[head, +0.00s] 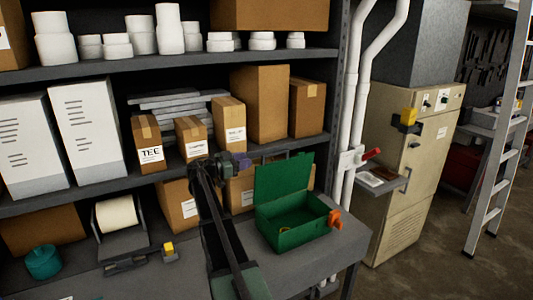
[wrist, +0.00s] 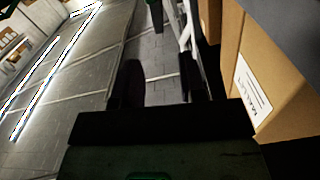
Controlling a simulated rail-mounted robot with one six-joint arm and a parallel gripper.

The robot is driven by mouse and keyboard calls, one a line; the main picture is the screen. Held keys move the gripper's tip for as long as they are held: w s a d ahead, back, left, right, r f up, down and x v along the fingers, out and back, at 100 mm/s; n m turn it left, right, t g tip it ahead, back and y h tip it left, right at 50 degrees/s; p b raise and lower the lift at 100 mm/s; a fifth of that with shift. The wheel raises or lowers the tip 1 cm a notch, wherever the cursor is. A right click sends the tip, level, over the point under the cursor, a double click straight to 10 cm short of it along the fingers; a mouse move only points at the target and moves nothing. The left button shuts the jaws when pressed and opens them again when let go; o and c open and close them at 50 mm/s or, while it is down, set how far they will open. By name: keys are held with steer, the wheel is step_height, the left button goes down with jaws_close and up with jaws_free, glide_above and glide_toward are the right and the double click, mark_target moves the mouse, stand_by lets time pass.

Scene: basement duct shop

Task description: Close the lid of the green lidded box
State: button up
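The green lidded box (head: 290,238) stands on the workbench, right of my arm in the head view. Its lid (head: 283,178) is open and stands roughly upright at the back. An orange part (head: 336,218) is at the box's right side. A small yellowish item (head: 285,230) lies inside. My gripper (head: 238,163) is left of the lid, in front of the shelf boxes, and apart from the lid. In the wrist view its two dark fingers (wrist: 162,80) are apart with nothing between them.
Cardboard boxes (head: 181,205) stand behind my arm; a labelled carton (wrist: 255,85) is close on the right in the wrist view. A paper roll (head: 115,213) and a teal container (head: 43,261) are at left. White pipes (head: 355,90) rise behind the bench's right end.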

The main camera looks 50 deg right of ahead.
mark_target(269, 154)
steer(key=x, duration=1.1)
steer(key=shift+f, duration=0.15)
jaws_close()
